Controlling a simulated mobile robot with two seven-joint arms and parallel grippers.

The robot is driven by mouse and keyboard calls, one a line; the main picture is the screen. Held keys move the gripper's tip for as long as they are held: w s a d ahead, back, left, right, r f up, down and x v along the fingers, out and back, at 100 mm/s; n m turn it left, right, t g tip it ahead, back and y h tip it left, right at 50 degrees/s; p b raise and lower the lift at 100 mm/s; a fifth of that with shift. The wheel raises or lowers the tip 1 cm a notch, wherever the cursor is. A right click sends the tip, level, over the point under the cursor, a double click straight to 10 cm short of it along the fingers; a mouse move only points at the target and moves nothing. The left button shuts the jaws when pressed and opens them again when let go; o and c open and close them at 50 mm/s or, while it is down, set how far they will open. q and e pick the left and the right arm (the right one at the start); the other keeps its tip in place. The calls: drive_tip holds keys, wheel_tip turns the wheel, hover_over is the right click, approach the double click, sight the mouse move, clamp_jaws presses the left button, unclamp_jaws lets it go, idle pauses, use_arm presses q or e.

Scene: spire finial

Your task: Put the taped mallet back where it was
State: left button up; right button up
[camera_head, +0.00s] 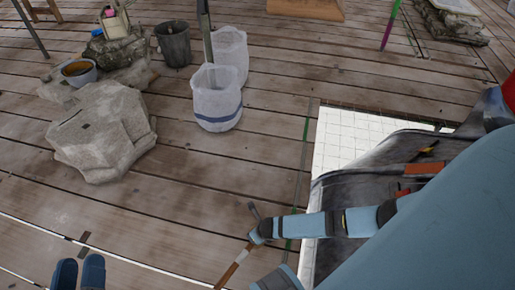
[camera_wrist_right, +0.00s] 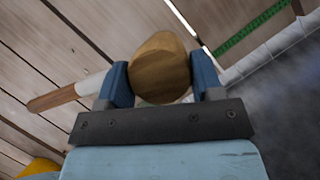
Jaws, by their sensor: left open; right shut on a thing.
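The taped mallet is in my right gripper (camera_head: 257,236). In the right wrist view, its rounded wooden head (camera_wrist_right: 160,68) sits between the two blue fingers of the right gripper (camera_wrist_right: 163,85). Its handle (camera_wrist_right: 70,95), with a white taped stretch and a brown end, points left. In the head view the handle (camera_head: 236,262) slants down and left above the floorboards; the head is too small there to make out.
A dark grey surface (camera_head: 330,200) with a few tools lies on a white gridded sheet (camera_head: 338,135) edged by a green strip. A pale stone (camera_head: 103,130), white buckets (camera_head: 217,105) and a grey bucket (camera_head: 174,45) stand behind. The middle floorboards are clear.

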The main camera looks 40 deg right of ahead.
wheel_tip(320, 180, down, 3)
drive_tip(key=shift+f+b, duration=0.1)
drive_tip(key=shift+b, duration=0.4)
wheel_tip(320, 180, down, 14)
drive_tip(key=b, duration=0.8)
drive_tip(key=shift+r, duration=0.3)
use_arm(q)
wheel_tip(320, 180, down, 9)
drive_tip(key=w+m+g, duration=0.1)
drive_tip(key=m+g, duration=0.1)
drive_tip(key=shift+d+r+g+h, duration=0.2)
drive_tip(key=shift+d+g+h, duration=0.1)
drive_tip(key=shift+d+g, duration=0.1)
use_arm(e)
drive_tip(key=o, duration=1.6)
drive_tip(key=shift+c, duration=0.2)
